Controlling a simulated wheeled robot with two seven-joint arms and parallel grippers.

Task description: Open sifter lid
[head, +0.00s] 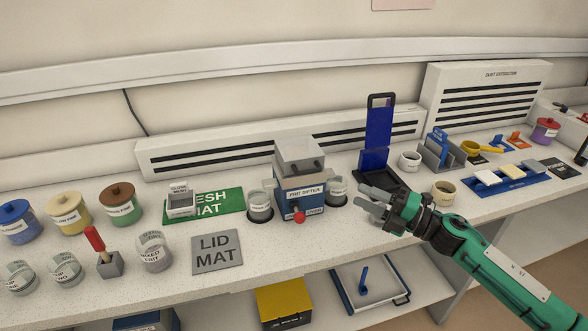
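The frit sifter (300,185) stands near the middle of the bench, a blue-and-grey box with a label and a red knob (299,216) low on its front. Its grey lid (300,153) sits on top, with a dark handle on the front side. My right gripper (362,197) is to the right of the sifter, its fingers pointing left and spread apart with nothing between them. It is apart from the lid and lower in the picture. The grey lid mat (217,252) is bare, at front left of the sifter. My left gripper is not in view.
Cups stand close on the sifter's left (260,206) and right (337,190). A tall blue stand (377,135) rises behind my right gripper. A green mesh mat (224,202) holds a small container. Several lidded jars stand at left. A vented extractor (487,92) is at back right.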

